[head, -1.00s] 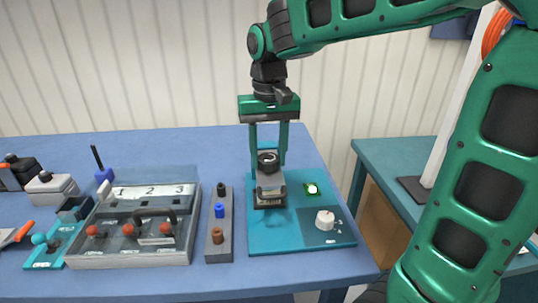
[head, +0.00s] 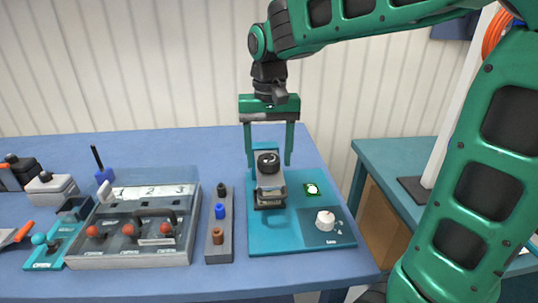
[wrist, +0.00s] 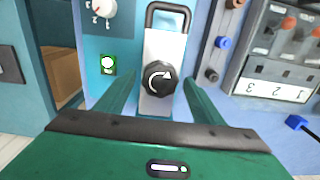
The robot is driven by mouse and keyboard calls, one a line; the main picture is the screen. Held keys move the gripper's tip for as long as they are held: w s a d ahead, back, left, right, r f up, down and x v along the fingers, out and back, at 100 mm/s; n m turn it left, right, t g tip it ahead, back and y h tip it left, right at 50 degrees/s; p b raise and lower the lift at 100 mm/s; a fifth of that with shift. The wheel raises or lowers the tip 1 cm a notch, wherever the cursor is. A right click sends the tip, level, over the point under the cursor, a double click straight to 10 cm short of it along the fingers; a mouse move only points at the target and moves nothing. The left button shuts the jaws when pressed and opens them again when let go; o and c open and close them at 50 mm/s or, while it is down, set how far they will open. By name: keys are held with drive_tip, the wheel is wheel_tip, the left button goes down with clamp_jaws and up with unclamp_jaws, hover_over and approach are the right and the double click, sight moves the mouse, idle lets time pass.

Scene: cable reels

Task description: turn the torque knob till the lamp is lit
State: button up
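The torque knob (head: 268,162) is a black ribbed knob on top of a grey device standing on a teal board. In the wrist view the knob (wrist: 158,78) shows a white curved arrow. My gripper (head: 269,164) is open, with one finger on each side of the knob and clear gaps between; it also shows in the wrist view (wrist: 159,82). The lamp (head: 312,189) is a small white dome on a green square, right of the device. It looks bright white in the wrist view (wrist: 107,64); I cannot tell surely whether it is lit.
A white dial (head: 325,219) sits on the board's darker front right corner. A grey strip with coloured pegs (head: 219,211) stands left of the board. Further left is a grey box with red-knobbed levers (head: 131,230). A teal side table (head: 390,160) is at right.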

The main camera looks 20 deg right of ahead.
wheel_tip(320, 180, up, 11)
idle(0.7)
drive_tip(key=shift+f, duration=0.2)
drive_tip(key=s+d+f+m, duration=0.1)
drive_tip(key=s+d+f, duration=0.7)
drive_tip(key=s, duration=0.3)
drive_tip(key=s+d+f+m, duration=0.1)
drive_tip(key=s+d+f, duration=0.7)
drive_tip(key=s+f, duration=0.3)
drive_tip(key=shift+s+d+m, duration=0.3)
drive_tip(key=shift+s+d, duration=0.05)
drive_tip(key=shift+s, duration=0.1)
